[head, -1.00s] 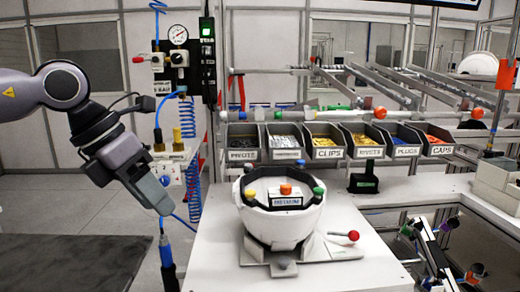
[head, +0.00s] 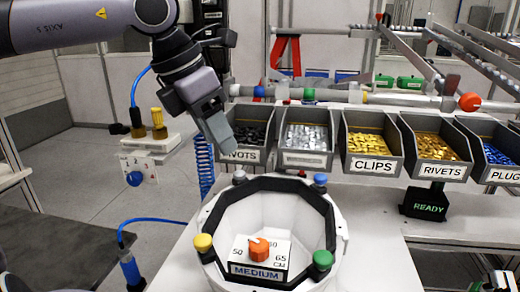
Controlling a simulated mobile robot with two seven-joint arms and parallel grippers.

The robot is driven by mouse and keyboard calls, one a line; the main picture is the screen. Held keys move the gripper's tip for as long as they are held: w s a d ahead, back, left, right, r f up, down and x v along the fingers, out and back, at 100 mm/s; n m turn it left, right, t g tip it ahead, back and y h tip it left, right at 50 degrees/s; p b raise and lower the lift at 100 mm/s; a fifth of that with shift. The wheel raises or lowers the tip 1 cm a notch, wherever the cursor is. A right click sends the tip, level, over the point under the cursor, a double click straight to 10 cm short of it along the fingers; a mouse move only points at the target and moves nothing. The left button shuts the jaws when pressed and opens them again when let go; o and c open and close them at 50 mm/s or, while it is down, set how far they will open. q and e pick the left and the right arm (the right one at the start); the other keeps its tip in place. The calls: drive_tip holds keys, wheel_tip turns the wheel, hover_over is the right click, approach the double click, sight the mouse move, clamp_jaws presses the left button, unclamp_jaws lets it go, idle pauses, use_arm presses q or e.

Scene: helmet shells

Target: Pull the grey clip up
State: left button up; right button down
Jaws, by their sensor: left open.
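The grey clip (head: 239,177) appears as a small grey knob on the far left rim of the white helmet shell (head: 336,232). The rim also carries a yellow clip (head: 203,242), a blue clip (head: 320,178) and a green clip (head: 322,260). My left gripper (head: 221,147) comes in from the upper left. Its fingers point down, a little above the grey clip in the picture. It is open, and nothing shows between its fingers; a gap to the clip is visible. My right gripper is not in view.
A block marked MEDIUM with an orange knob (head: 258,247) sits at the shell's near side. Bins of pivots, clips (head: 374,165) and rivets line the back. A READY display (head: 428,203) stands at the right. The white bench (head: 375,262) right of the shell is clear.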

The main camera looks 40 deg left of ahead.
sight(240, 173)
use_arm(q)
drive_tip(key=shift+w+p+x, duration=0.2)
drive_tip(key=shift+p+x, duration=0.15)
drive_tip(key=shift+x, duration=3.25)
drive_tip(key=shift+r, duration=0.1)
clamp_jaws()
